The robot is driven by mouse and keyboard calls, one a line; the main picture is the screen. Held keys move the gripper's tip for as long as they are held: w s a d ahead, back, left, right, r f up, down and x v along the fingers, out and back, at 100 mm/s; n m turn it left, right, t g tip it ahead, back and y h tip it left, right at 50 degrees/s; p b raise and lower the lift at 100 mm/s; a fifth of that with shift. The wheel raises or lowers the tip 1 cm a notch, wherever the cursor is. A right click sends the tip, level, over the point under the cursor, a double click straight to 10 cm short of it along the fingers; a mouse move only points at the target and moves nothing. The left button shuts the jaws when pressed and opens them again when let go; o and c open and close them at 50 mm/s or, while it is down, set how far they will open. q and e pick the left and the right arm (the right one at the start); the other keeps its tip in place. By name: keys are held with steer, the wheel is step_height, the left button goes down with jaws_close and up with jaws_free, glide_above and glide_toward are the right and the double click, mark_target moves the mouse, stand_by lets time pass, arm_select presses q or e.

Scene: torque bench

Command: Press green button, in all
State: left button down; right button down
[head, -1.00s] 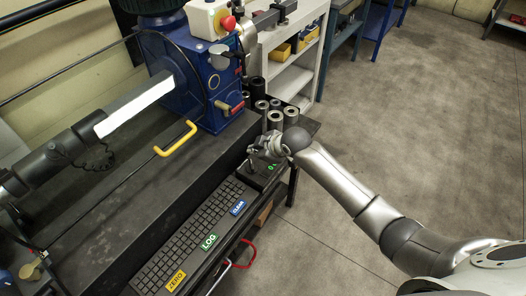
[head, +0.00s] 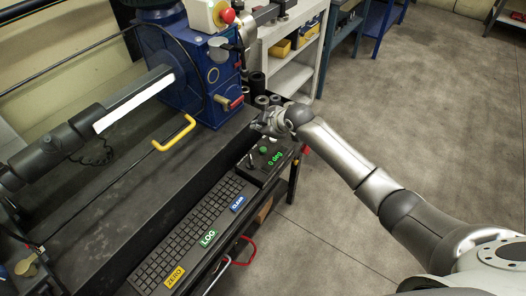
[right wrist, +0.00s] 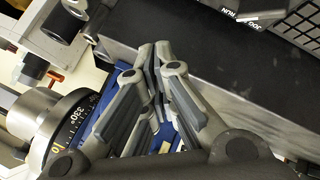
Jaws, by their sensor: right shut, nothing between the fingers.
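The green button (head: 263,149) is a small round cap on the black control box (head: 250,175), at the right end of the bench's front ledge. It is uncovered, beside a small upright lever (head: 251,160) and a green "0 deg" readout (head: 275,157). My right gripper (head: 262,122) is just behind and above the button, apart from it in the picture. In the right wrist view its fingers (right wrist: 155,55) are together and empty. The button does not show in that view. My left gripper is not in view.
A blue machine (head: 185,75) carries a red knob (head: 227,16). Dark cylinders (head: 257,84) stand behind my right gripper. A yellow handle (head: 174,133) juts over the bench. The floor at right is clear.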

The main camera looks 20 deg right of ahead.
steer(key=b, duration=0.4)
glide_above(261, 151)
step_height(261, 151, down, 5)
steer(key=shift+w+f, duration=0.1)
steer(key=shift+f+b, duration=0.7)
steer(key=shift+f, duration=0.35)
steer(key=shift+f, duration=0.1)
steer(key=shift+f, duration=0.3)
